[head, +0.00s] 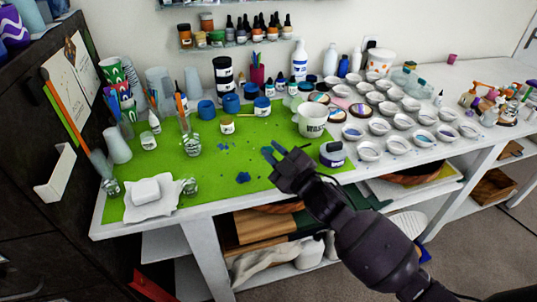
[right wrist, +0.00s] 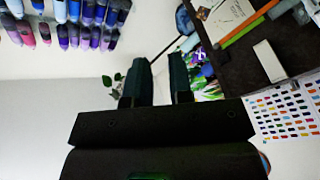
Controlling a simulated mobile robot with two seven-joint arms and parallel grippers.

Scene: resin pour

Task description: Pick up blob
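A dark blue blob (head: 243,178) lies flat on the green mat (head: 215,195), near the table's front. Smaller blue spots (head: 223,147) lie on the mat behind it. My right gripper (head: 272,150) is over the mat, to the right of and behind the blob in the head view. Its two fingers stand apart with nothing seen between them; the same open fingers show in the right wrist view (right wrist: 160,82). No blob shows in the right wrist view. My left gripper is in neither view.
A white mug (head: 312,120) and a dark blue-labelled jar (head: 332,153) stand close to my right gripper. Glass jars (head: 192,145) and a white block on paper (head: 146,191) are to the left. Several small white bowls (head: 380,126) fill the right side. The mat around the blob is clear.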

